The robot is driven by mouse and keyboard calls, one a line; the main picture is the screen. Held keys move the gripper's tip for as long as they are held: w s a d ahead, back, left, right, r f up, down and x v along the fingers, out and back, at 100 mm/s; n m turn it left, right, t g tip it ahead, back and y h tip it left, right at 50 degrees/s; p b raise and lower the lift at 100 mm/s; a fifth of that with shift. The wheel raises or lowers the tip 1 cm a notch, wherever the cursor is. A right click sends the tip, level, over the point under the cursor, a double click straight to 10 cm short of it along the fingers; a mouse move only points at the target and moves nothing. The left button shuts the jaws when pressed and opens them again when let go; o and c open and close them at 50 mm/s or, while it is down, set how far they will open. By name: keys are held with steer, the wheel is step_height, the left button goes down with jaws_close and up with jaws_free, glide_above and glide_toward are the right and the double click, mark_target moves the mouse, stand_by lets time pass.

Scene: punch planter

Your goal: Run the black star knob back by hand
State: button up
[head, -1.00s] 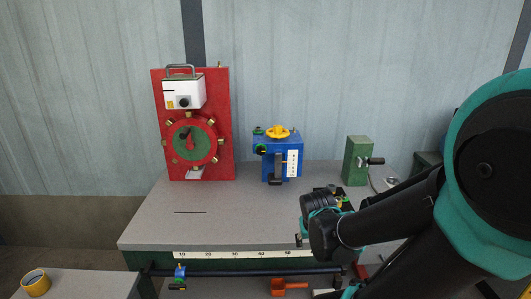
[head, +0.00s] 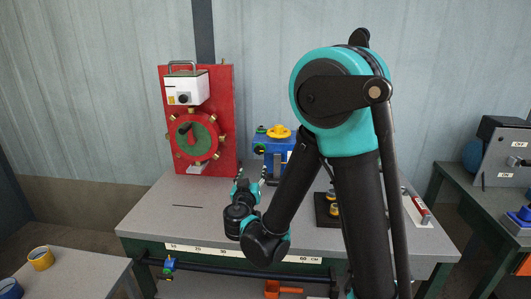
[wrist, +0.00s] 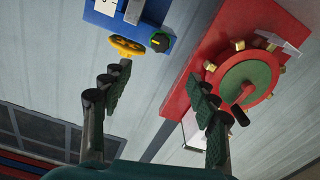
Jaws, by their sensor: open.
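A dark round knob (wrist: 160,41) with a green-and-yellow face sits on the blue block (wrist: 120,15), beside a yellow handwheel (wrist: 127,46), in the wrist view. In the head view, small dark knobs (head: 259,149) show on the left side of the blue block (head: 270,143), below the yellow handwheel (head: 279,131). I cannot make out a star shape on any of them. My gripper (wrist: 160,80) is open and empty, its fingers apart from the handwheel and the knob. In the head view my gripper (head: 252,177) is over the bench, in front of the blue block, whose right part my arm hides.
A red panel (head: 224,120) with a green dial (head: 195,141) and black handle stands left of the blue block. A second bench with a grey unit (head: 505,160) stands at the right.

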mark_target(259, 150)
steer(key=w, duration=1.7)
steer(key=shift+w+d, duration=0.2)
steer(key=shift+d, duration=0.05)
steer(key=c, duration=1.2)
steer(key=shift+o, duration=0.2)
